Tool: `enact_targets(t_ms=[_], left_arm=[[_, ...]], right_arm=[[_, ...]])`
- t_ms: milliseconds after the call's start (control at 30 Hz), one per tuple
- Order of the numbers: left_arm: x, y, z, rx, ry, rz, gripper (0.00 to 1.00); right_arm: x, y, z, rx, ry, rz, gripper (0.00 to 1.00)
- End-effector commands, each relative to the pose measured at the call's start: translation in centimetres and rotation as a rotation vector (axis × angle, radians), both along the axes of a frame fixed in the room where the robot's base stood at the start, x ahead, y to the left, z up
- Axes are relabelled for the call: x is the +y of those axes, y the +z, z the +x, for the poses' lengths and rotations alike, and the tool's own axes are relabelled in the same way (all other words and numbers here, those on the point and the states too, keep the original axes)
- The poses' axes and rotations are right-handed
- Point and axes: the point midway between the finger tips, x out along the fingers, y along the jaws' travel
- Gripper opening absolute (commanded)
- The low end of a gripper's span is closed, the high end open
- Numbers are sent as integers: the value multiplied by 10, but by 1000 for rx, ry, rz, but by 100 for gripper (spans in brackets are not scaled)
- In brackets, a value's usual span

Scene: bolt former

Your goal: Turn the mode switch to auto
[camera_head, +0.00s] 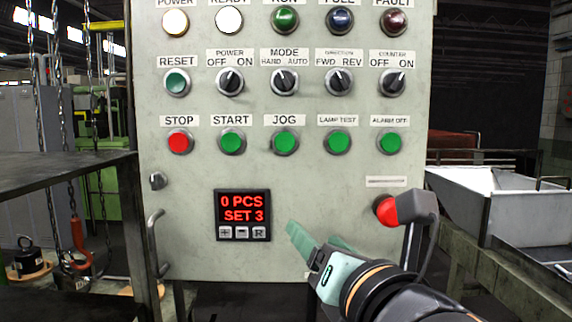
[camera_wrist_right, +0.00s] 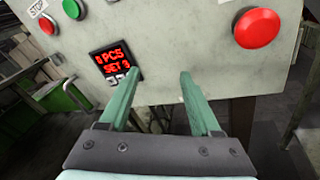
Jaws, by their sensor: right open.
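The mode switch (camera_head: 285,80) is a black rotary knob on the grey control panel (camera_head: 330,190), under a label reading MODE, HAND and AUTO. It sits in the second row, between the power and direction knobs. I cannot tell clearly which side its pointer is on. My right gripper (camera_head: 316,238) is open and empty, low in front of the panel, well below the switch and right of the display. In the right wrist view its two green fingers (camera_wrist_right: 160,74) are apart with nothing between them. The switch is outside that view. My left gripper is not in view.
A red counter display (camera_head: 243,208) is left of my right gripper. A red mushroom button (camera_head: 387,211) juts out to the right. Green buttons such as jog (camera_head: 285,142) lie below the switch. A handle (camera_head: 155,244) sticks out at the panel's left edge.

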Motion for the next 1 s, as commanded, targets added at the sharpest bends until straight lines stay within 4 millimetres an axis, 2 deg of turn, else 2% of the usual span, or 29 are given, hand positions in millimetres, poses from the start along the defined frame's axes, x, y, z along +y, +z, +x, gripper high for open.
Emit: enact_targets(t_ms=[33,200,400,533,667,767,1000], left_arm=[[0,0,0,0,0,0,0],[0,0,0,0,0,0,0],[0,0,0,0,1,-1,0],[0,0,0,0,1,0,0],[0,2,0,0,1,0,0],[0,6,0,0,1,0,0],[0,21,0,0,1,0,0]], right_arm=[[3,24,-7,-85,-1,-101,64],[12,83,-32,-319,-44,-444,64],[16,132,-61,-515,-137,-756,64],[17,147,-72,-572,-179,-861,64],[18,153,-71,-586,-193,-895,64],[19,157,-62,-585,-193,-895,64],[28,173,-18,-581,-192,-895,64]])
